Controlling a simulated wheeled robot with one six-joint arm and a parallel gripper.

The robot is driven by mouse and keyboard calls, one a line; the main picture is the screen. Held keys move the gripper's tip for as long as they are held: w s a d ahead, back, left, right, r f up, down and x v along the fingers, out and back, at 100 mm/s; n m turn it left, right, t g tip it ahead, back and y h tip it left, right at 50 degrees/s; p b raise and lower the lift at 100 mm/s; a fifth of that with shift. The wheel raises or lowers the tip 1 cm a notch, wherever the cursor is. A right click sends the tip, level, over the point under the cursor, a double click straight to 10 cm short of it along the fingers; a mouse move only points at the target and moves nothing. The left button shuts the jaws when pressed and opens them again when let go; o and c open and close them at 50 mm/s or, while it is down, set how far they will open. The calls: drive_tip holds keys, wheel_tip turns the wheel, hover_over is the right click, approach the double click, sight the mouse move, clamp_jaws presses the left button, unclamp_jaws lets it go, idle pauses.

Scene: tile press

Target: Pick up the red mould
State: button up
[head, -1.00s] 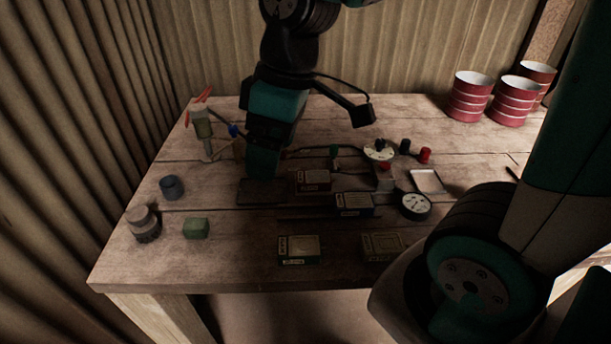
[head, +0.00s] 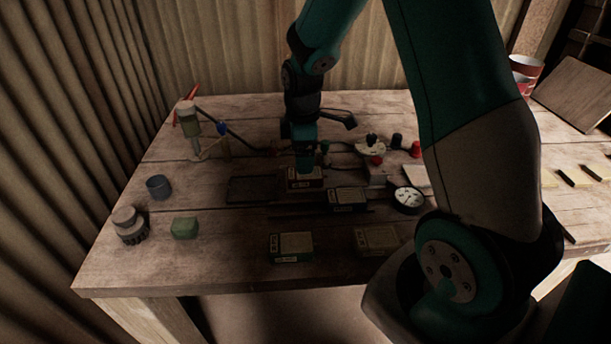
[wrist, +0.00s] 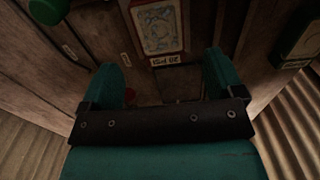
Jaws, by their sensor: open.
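The red mould (head: 305,183) is a small block with dark red sides, a pale label and a patterned top, lying on the wooden table. It shows at the top of the wrist view (wrist: 158,30), its label facing my gripper. My gripper (head: 305,165) is over or just behind the mould in the head view and hides part of it. In the wrist view, my gripper's two teal fingers (wrist: 163,75) are apart with nothing between them. The mould lies beyond the fingertips there, roughly centred. Whether the fingers reach down to its height I cannot tell.
A dark blue mould (head: 348,198) lies close on the right, and a green mould (head: 291,247) and a brownish mould (head: 377,239) lie nearer the front edge. A dark flat tray (head: 252,190) is at left. A round gauge (head: 408,198) stands at right.

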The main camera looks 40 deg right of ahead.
sight(307, 177)
drive_tip(key=shift+s+d+f+p, duration=0.1)
drive_tip(key=shift+f+p, duration=0.1)
drive_tip(key=shift+f, duration=1.35)
drive_tip(key=shift+s+d+f+p, duration=0.1)
drive_tip(key=shift+f+p, duration=0.1)
drive_tip(key=shift+f, duration=1.3)
drive_tip(key=c, duration=1.2)
drive_tip(key=shift+r, duration=0.1)
